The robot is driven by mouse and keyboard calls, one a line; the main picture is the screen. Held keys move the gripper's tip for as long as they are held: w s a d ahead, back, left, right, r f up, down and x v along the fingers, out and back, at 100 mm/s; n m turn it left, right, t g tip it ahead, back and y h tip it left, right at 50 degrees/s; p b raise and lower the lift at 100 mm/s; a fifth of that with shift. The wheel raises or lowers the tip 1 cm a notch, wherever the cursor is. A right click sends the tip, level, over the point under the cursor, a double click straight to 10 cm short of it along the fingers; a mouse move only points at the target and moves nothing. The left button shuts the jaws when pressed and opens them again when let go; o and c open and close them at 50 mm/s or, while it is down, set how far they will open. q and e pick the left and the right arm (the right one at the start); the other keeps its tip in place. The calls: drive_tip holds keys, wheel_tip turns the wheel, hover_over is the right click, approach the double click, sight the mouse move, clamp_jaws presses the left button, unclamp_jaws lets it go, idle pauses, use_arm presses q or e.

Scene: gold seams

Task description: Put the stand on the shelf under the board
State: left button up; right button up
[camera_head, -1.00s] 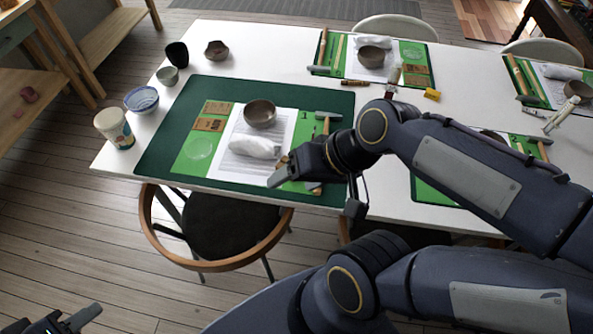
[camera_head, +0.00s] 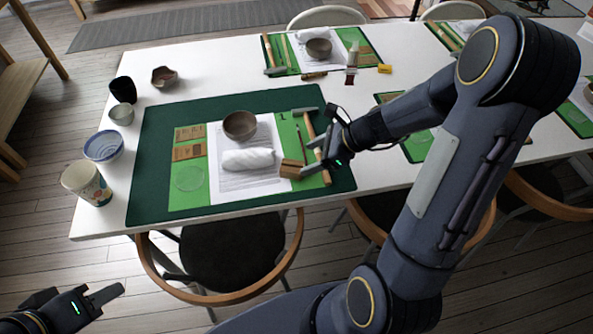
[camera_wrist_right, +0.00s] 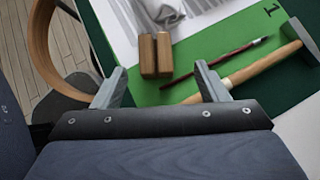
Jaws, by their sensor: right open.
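The stand appears to be the small wooden block with a slot (camera_head: 291,168). It sits on the green strip at the right side of the near work mat, beside a white wrapped bundle (camera_head: 248,160). In the right wrist view the block (camera_wrist_right: 155,55) stands just beyond the fingertips, roughly between them, not held. My right gripper (camera_head: 322,152) is open and empty, close to the block's right side. My left gripper (camera_head: 92,300) is at the lower left, away from the table; its jaw opening is unclear. I cannot identify the board or its shelf.
A hammer (camera_wrist_right: 265,65) and a thin brush (camera_wrist_right: 225,54) lie close to the right gripper. A brown bowl (camera_head: 240,125) stands behind the bundle. Cups and bowls line the table's left end. Chairs (camera_head: 230,250) stand at the front edge. Wooden furniture (camera_head: 22,85) is at far left.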

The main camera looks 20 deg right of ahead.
sight(292, 165)
drive_tip(key=x, duration=0.3)
drive_tip(key=b+x, duration=0.1)
drive_tip(key=x, duration=0.3)
drive_tip(key=shift+s+a, duration=0.15)
drive_tip(key=shift+a, duration=0.2)
drive_tip(key=shift+c, duration=0.2)
drive_tip(key=shift+r, duration=0.1)
drive_tip(key=c, duration=1.1)
